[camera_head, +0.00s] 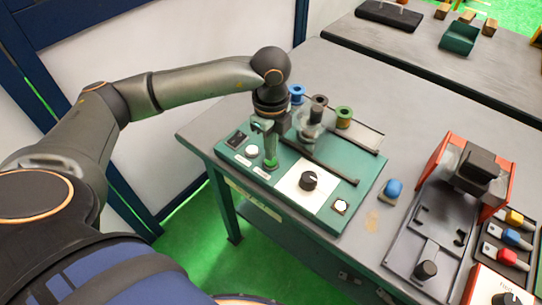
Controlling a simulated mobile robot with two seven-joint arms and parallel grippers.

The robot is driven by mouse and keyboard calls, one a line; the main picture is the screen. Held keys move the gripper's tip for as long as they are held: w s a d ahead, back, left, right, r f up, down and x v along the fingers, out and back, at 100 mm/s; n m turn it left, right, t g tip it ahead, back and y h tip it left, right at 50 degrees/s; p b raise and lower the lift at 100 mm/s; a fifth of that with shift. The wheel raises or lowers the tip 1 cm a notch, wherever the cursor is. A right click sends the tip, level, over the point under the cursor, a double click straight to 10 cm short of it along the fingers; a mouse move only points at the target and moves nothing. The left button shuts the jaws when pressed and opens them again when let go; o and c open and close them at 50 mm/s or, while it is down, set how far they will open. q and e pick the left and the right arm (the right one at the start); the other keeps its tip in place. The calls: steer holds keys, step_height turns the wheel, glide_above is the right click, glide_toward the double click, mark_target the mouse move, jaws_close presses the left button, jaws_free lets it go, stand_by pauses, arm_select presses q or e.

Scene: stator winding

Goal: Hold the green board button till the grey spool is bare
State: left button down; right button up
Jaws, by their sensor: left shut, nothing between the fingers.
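The green board (335,215) lies on the grey table and carries switches and a dial. My left gripper (269,153) points straight down over its left part, shut and empty. A small green button (271,164) shows at the fingertips; the fingers partly hide it, and I cannot tell whether it is pressed in. Behind the gripper stand a blue spool (297,91), a dark brownish spool (320,101) and a green spool (344,114). A grey, partly see-through part (313,120) stands before them; I cannot tell whether wire is on it. My right gripper is out of view.
On the board are a white round button (251,151) and a black dial (308,181). A blue knob (393,188) stands right of it. An orange-sided fixture (440,157) and coloured switches (507,235) fill the right. A second table is behind.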

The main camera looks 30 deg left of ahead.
arm_select(q)
steer(key=shift+f, duration=0.15)
stand_by(0.5)
steer(key=shift+f+b, duration=0.7)
steer(key=shift+f, duration=0.2)
stand_by(3.4)
stand_by(0.5)
steer(key=shift+r+p, duration=2.6)
steer(key=shift+r, duration=1)
